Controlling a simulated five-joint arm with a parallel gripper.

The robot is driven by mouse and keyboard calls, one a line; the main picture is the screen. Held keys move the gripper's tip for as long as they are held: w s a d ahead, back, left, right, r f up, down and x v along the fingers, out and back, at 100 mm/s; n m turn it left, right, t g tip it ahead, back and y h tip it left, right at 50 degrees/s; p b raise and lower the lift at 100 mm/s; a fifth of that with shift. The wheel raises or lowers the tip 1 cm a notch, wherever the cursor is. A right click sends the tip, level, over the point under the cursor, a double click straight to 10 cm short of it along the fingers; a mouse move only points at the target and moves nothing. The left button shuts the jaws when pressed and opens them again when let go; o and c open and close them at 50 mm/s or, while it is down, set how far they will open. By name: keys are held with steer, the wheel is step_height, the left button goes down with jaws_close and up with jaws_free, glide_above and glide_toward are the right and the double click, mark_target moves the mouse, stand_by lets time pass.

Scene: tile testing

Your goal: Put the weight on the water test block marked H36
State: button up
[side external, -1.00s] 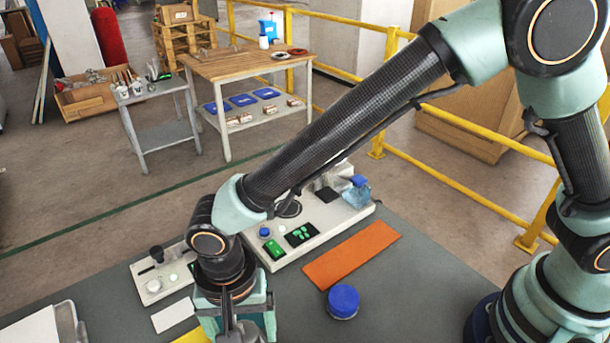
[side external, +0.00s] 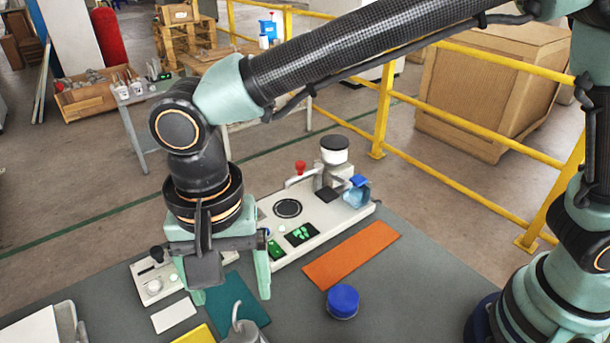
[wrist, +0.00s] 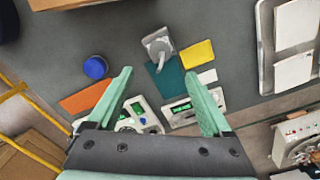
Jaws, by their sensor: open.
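The weight, a grey metal block with an upright hooked handle (side external: 243,327), stands at the bottom edge of the side view. In the wrist view the weight (wrist: 158,44) stands at the end of a flat teal piece (wrist: 167,80), seeming to overlap its edge. My gripper (side external: 231,292) is open and empty above the teal piece (side external: 248,301), fingers pointing down. In the wrist view my gripper's fingertips (wrist: 160,73) are spread with nothing between them. I cannot read H36 anywhere, so I cannot tell which piece is the marked block.
A yellow piece (side external: 196,336), white card (side external: 173,316), orange strip (side external: 350,254) and blue-lidded jar (side external: 342,301) lie around. A white test station (side external: 325,215) and smaller panel (side external: 150,287) stand behind. A tray (wrist: 264,50) holds white tiles. Grey table between jar and teal piece is clear.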

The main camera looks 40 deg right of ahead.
steer(key=shift+w+d+r, duration=0.1)
steer(key=shift+r, duration=0.25)
steer(key=w+d+r+n+t+y, duration=0.1)
steer(key=w+d+r, duration=0.2)
steer(key=d, duration=0.5)
steer(key=w+d+r+n+t, duration=0.1)
steer(key=w+d+r, duration=0.15)
steer(key=d, duration=0.55)
steer(key=s+d+n+t, duration=0.1)
steer(key=s+d+n, duration=0.1)
steer(key=d, duration=0.7)
steer(key=s+d+r+n+t+h, duration=0.1)
steer(key=s+d+n+t, duration=0.1)
steer(key=d, duration=0.8)
steer(key=shift+t, duration=0.3)
